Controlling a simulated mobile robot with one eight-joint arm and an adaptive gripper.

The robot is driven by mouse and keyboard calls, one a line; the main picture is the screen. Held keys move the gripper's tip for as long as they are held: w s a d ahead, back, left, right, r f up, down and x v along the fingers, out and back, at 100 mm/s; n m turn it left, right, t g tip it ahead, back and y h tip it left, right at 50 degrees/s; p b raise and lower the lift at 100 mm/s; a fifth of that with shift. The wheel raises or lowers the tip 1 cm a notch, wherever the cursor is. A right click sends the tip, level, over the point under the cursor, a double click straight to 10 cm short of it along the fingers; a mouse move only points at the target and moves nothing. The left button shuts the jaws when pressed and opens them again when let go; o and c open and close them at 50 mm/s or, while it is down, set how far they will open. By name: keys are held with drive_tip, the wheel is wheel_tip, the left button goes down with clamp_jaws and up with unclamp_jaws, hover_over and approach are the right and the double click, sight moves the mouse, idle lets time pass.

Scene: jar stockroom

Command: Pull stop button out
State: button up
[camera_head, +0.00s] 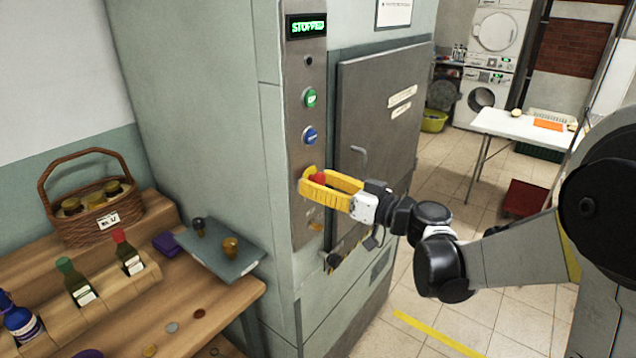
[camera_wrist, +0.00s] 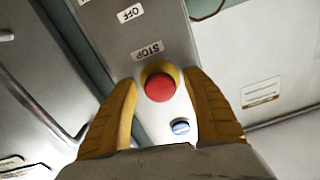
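The red stop button (camera_wrist: 160,87) sits on a yellow base on the grey control panel (camera_wrist: 120,35), below a "STOP" label in the wrist view. In the head view the red button (camera_head: 319,177) shows between the yellow fingers. My gripper (camera_head: 308,180) reaches the panel from the right. In the wrist view my gripper (camera_wrist: 168,95) has its two yellow fingers apart, one on each side of the button. A gap shows between the button and each finger, so it holds nothing. The display (camera_head: 307,27) at the panel's top reads "STOPPED".
A green button (camera_head: 310,98) and a blue button (camera_head: 310,136) sit above on the panel. A grey door (camera_head: 385,120) with a handle is right of it. A wooden bench (camera_head: 200,315) with bottles and a wicker basket (camera_head: 95,208) stands left.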

clamp_jaws()
drive_tip(key=shift+s+d, duration=0.4)
drive_tip(key=shift+d, duration=0.1)
drive_tip(key=shift+o, duration=0.8)
unclamp_jaws()
drive_tip(key=v, duration=1.2)
drive_tip(key=shift+s, duration=0.1)
